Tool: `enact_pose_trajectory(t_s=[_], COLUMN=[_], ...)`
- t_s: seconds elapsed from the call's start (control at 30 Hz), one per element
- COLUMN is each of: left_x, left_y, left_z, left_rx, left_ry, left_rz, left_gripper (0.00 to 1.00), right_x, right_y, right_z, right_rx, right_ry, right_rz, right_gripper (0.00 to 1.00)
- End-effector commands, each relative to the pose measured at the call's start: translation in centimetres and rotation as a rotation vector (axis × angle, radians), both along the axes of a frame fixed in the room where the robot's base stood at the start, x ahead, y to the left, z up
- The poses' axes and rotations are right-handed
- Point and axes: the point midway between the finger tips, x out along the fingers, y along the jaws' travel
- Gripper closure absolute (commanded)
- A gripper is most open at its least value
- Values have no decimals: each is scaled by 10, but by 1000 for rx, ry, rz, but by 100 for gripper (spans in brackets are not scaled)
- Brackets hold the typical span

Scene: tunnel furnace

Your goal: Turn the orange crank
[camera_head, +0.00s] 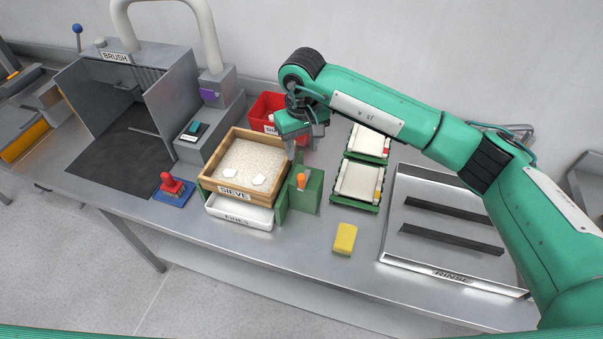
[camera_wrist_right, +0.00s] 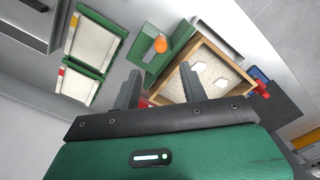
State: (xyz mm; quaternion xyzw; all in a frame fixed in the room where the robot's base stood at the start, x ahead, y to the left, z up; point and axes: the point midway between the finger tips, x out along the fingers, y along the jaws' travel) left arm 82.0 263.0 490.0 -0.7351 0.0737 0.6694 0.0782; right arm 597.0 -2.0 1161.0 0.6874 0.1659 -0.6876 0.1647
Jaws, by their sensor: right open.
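The orange crank (camera_head: 301,180) stands upright on a green bracket (camera_head: 307,195) at the right side of the wooden sieve box (camera_head: 208,168). My right gripper (camera_head: 303,140) is open and empty, above and behind the crank, near the sieve's back right corner. In the right wrist view, the orange crank (camera_wrist_right: 161,45) shows beyond the fingertips, apart from them. The two fingers of my right gripper (camera_wrist_right: 158,85) are spread. The sieve holds pale sand with two white pieces on it. My left gripper is in neither view.
A red bin (camera_head: 264,108) stands behind the sieve. Two green trays (camera_head: 377,207) lie to the right. A yellow block (camera_head: 344,239) lies in front. A white fines tray (camera_head: 240,212) is under the sieve, and a rinse basin (camera_head: 450,274) is at right.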

Motion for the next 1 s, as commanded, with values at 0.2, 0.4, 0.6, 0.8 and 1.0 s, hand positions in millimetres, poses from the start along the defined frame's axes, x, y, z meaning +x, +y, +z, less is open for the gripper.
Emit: enact_pose_trajectory(t_s=[0.2,0.4,0.6,0.8,1.0], left_x=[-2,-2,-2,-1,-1], left_y=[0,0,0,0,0], left_z=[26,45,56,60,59], left_rx=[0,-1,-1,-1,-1], left_ry=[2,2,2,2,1], left_rz=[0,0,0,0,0], left_gripper=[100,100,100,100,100], right_x=[-2,-2,-2,-1,-1], right_y=[1,1,2,1,1], right_z=[-37,-75,-104,-117,-118], right_rx=[1,1,4,3,3], right_ry=[7,6,4,1,0], right_rz=[-1,-3,-2,-1,-1], right_gripper=[57,57,57,57,57])
